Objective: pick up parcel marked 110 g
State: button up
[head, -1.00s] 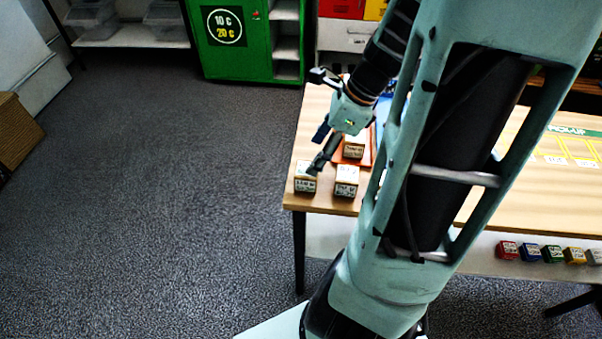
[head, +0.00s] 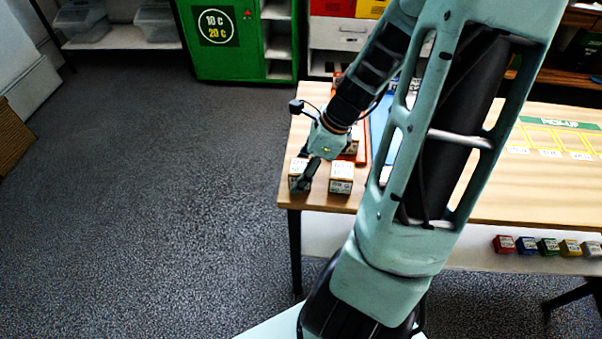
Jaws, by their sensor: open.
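Two small parcels with white labels stand near the left front corner of the table. The left parcel (head: 296,168) is partly covered by my gripper (head: 303,185), whose fingers point down at it. The right parcel (head: 341,178) stands a little apart from it and shows its printed label. A third parcel (head: 354,146) sits behind on an orange tray (head: 362,150), mostly hidden by my wrist. The label print is too small to tell which parcel is marked 110 g. My gripper is open, with no parcel visibly lifted.
The wooden table (head: 480,195) has bare room to the right, with a green-headed pick-up sheet (head: 556,123) at its far side. Several small coloured blocks (head: 548,246) line a lower ledge. A green cabinet (head: 228,60) stands behind, beyond open floor.

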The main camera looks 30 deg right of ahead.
jog(key=shift+c, duration=0.7)
jog(key=c, duration=1.2)
jog(key=shift+o, duration=0.2)
jog(key=shift+r, duration=0.2)
